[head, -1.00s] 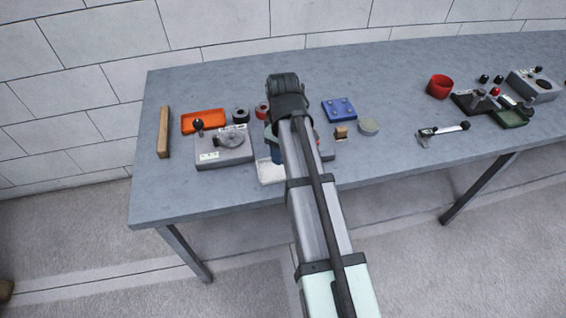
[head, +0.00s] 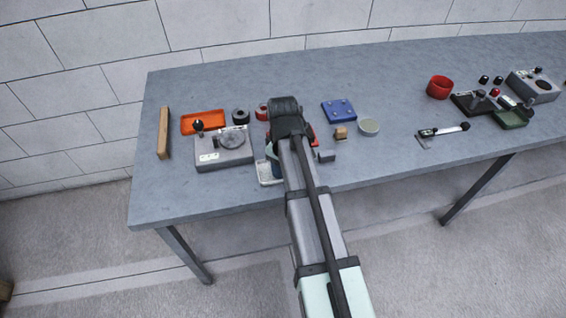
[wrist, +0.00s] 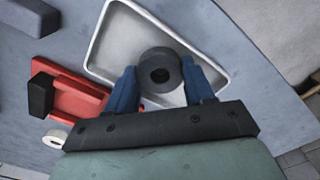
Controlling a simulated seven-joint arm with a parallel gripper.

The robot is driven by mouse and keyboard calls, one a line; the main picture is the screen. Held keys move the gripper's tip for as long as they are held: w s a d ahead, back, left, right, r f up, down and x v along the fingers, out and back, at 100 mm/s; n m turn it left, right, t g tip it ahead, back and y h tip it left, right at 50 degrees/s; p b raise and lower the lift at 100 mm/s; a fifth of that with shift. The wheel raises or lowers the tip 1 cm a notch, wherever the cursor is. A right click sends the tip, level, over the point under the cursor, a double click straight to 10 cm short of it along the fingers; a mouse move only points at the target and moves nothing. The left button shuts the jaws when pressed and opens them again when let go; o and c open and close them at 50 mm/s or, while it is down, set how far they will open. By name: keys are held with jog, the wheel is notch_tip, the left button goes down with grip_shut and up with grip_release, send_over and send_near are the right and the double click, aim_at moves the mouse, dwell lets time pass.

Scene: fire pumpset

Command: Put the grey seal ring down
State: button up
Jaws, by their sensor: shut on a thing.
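The grey seal ring (wrist: 161,70) is a thick dark grey ring with a round hole. My gripper (wrist: 163,84) is shut on it, with one blue finger on each side, in the wrist view. The ring is over the white tray (wrist: 107,38), a shallow tray with a raised rim. I cannot tell whether the ring touches the tray floor. In the head view the tray (head: 268,180) shows near the table's front edge, partly behind my arm. The ring and most of my gripper are hidden there by the arm.
A red fixture (wrist: 70,92) with a dark block stands beside the tray. The table's front edge is close to the tray.

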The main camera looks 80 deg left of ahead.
jog(key=o, duration=0.8)
notch_tip(320, 180, up, 12)
jog(key=shift+r, duration=0.15)
dwell(0.6)
